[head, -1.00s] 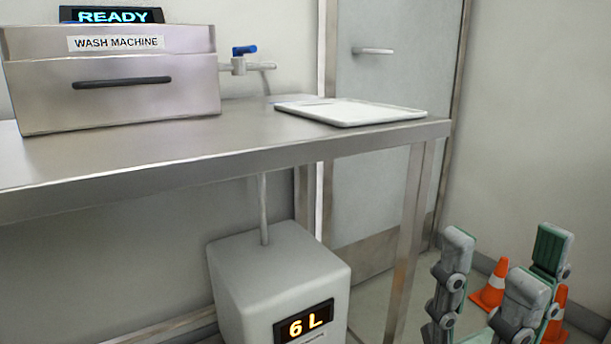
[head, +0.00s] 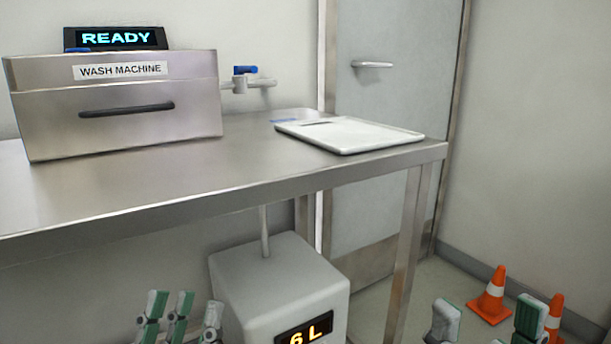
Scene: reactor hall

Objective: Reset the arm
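My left gripper (head: 181,307) is at the bottom left, in front of the bench and left of the grey box. Its grey and green fingertips point up and stand apart with nothing between them. My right gripper (head: 487,318) is at the bottom right, past the bench's right leg. Only its fingertips show; they are wide apart and empty. The lower parts of both grippers and both arms are cut off by the picture edge.
A steel bench (head: 230,170) carries a wash machine (head: 120,110) whose display reads READY, and a white tray (head: 350,136). A blue-handled tap (head: 245,78) is behind. Below stands a grey box (head: 275,285) reading 6 L. Orange cones (head: 491,295) stand on the floor at right.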

